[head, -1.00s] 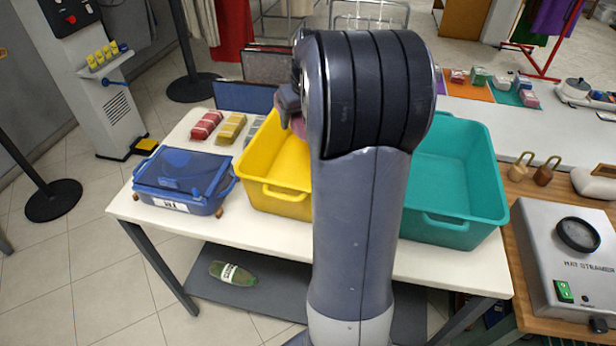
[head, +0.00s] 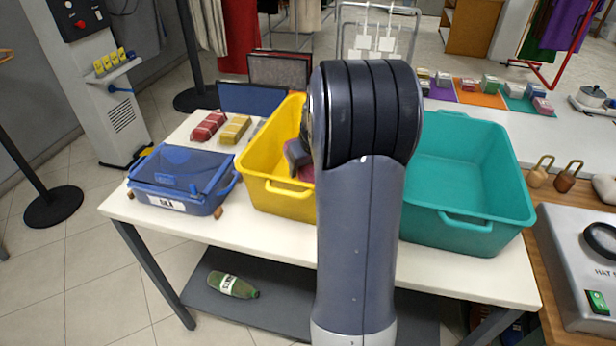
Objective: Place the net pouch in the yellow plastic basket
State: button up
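The yellow plastic basket (head: 275,200) stands on the white table, its right part hidden behind my arm. My gripper (head: 297,155) is a dark shape at the left edge of my arm, low over the basket's inside. A dusky pink thing (head: 306,173), perhaps the net pouch, shows right by the gripper, within the basket's outline. Most of it is hidden by my arm and the basket's front wall. I cannot see the fingertips, nor whether the pink thing touches the basket's bottom.
A blue lidded box (head: 180,180) stands left of the basket, and a teal basket (head: 465,225) right of my arm. Red (head: 208,126) and mustard (head: 235,130) packets lie behind the blue box. A green bottle (head: 232,285) lies on the lower shelf.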

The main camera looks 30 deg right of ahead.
jog(key=shift+f, duration=1.8)
jog(key=shift+f, duration=0.1)
jog(key=o, duration=1.2)
jog(key=v, duration=1.2)
